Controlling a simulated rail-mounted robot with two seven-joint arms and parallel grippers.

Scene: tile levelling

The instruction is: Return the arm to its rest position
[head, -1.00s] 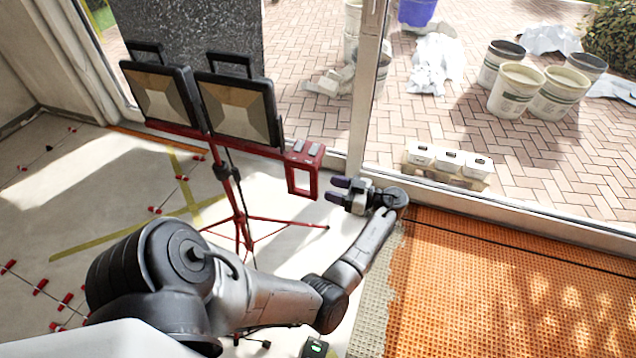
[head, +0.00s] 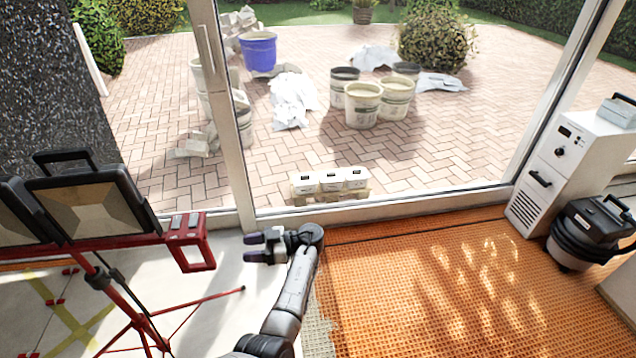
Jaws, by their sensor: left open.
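My left arm (head: 291,296) comes in from the bottom of the head view and reaches up toward the glass door. My left gripper (head: 254,247) is at its end, with dark fingers pointing left. The fingers are apart and nothing is between them. The gripper appears just right of the red bracket on the work-light stand, with a gap between them in the picture. My right gripper is not in the view.
A red work-light stand (head: 120,242) with lamps (head: 92,203) stands at left. The door frame (head: 390,208) runs behind the gripper. Orange matting (head: 440,290) covers the floor at right. A white machine (head: 565,165) and a black vacuum (head: 582,232) stand far right. Buckets (head: 362,105) are outside.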

